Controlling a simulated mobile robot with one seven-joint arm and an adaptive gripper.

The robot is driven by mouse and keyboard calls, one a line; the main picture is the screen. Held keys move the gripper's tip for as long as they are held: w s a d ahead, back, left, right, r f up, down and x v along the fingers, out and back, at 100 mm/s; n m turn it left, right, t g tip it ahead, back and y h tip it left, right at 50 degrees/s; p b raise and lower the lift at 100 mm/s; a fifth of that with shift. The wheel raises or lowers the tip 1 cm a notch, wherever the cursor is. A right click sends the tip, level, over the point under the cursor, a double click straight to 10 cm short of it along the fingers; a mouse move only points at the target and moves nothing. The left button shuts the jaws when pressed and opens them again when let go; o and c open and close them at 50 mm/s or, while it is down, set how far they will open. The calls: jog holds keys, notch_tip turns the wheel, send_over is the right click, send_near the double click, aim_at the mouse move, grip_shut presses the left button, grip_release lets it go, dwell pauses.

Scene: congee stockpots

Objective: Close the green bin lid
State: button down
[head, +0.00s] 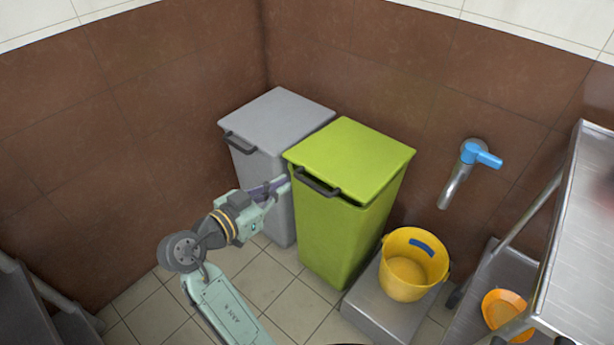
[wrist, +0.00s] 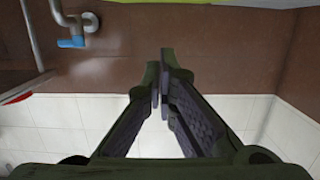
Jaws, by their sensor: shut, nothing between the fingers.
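The green bin (head: 340,235) stands upright against the brown wall. Its green lid (head: 352,155) lies flat across the top, with a dark line under the front edge beside the dark handle (head: 317,183). Whether it is fully seated I cannot tell. My gripper (head: 284,186) is just left of the green bin's upper front edge, in front of the grey bin; contact is unclear. In the wrist view, my gripper's fingers (wrist: 163,82) are together and hold nothing. A thin green strip at that view's top right may be part of the bin.
A grey bin (head: 278,119) with its lid down stands left of the green one. A yellow bucket (head: 412,279) sits on a grey block (head: 370,310) to the right. A blue-handled tap (head: 474,154) is on the wall. A metal table (head: 590,265) is at the right edge.

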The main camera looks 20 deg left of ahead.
jog(key=p, duration=0.2)
send_over(309, 182)
jog(key=s, duration=0.3)
jog(key=f, duration=0.2)
jog(key=shift+w+d+f+p, duration=0.1)
jog(key=shift+d+f, duration=0.05)
jog(key=shift+f, duration=0.5)
jog(key=shift+w+d+f+p, duration=0.1)
jog(key=shift+d+f, duration=0.05)
jog(key=shift+f, duration=0.5)
jog(key=shift+w+d+f+p, duration=0.1)
jog(key=shift+d+f, duration=0.05)
jog(key=shift+f, duration=0.5)
jog(key=f+b, duration=0.1)
jog(key=b, duration=0.1)
jog(key=f+b, duration=0.3)
jog(key=f, duration=0.1)
jog(key=shift+s+a+b, duration=0.1)
jog(key=shift+s+b, duration=0.3)
jog(key=shift+f, duration=0.1)
